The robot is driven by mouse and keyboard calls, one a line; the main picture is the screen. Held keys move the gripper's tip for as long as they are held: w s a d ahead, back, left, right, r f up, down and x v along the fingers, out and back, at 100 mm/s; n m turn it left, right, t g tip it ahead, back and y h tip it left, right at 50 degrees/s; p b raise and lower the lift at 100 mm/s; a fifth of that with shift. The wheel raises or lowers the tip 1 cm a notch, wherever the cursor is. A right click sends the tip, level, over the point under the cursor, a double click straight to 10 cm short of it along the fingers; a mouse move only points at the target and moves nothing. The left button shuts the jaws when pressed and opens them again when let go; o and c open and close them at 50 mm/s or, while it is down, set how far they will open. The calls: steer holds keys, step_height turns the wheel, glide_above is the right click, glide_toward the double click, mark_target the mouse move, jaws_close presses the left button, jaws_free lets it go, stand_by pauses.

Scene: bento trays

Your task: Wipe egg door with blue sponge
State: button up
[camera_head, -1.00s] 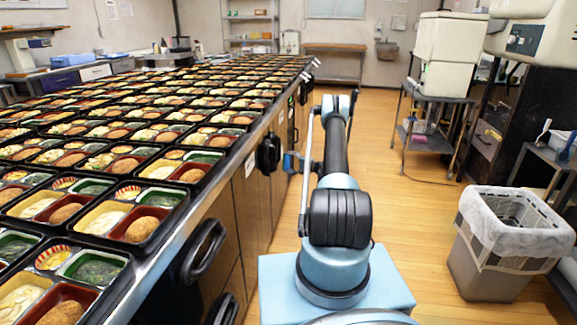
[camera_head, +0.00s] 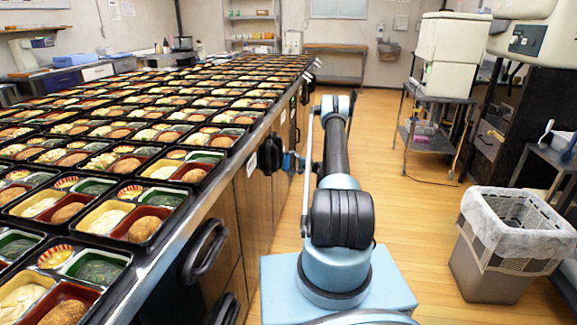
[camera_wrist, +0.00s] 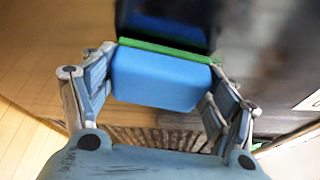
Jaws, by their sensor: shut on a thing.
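My gripper (camera_wrist: 162,62) is shut on a blue sponge (camera_wrist: 155,82) with a green layer on its far face. In the wrist view the green side is turned toward a dark, glossy surface that shows a blue patch; I cannot tell whether they touch. In the head view my gripper (camera_head: 291,162) is small, beside the counter's front, and the sponge cannot be made out. Wooden doors (camera_head: 259,207) with black handles (camera_head: 270,153) line the counter front. I cannot tell from any readable label which one is the egg door.
Bento trays (camera_head: 95,222) with food cover the counter top up to its metal edge (camera_head: 188,220). A lined waste bin (camera_head: 490,274) and a cart (camera_head: 430,142) stand at the right. The wooden floor (camera_head: 395,200) between is clear.

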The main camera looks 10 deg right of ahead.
mark_target(287, 157)
steer(key=shift+a, duration=0.3)
steer(key=shift+w, duration=0.1)
steer(key=shift+w+d, duration=0.35)
steer(key=shift+w, duration=0.45)
steer(key=shift+w+d, duration=0.35)
steer(key=shift+w, duration=0.45)
steer(key=shift+w+d, duration=0.25)
steer(key=shift+w, duration=0.6)
steer(key=shift+w+d, duration=0.2)
steer(key=shift+w, duration=0.65)
steer(key=shift+o, duration=0.2)
steer(key=shift+a+r, duration=0.2)
steer(key=shift+r, duration=1.3)
steer(key=shift+s+a, duration=0.3)
steer(key=shift+s, duration=0.85)
steer(key=shift+s+a, duration=0.35)
steer(key=shift+s, duration=0.85)
steer(key=shift+s+a, duration=0.3)
steer(key=shift+s, duration=0.85)
steer(key=shift+c, duration=0.2)
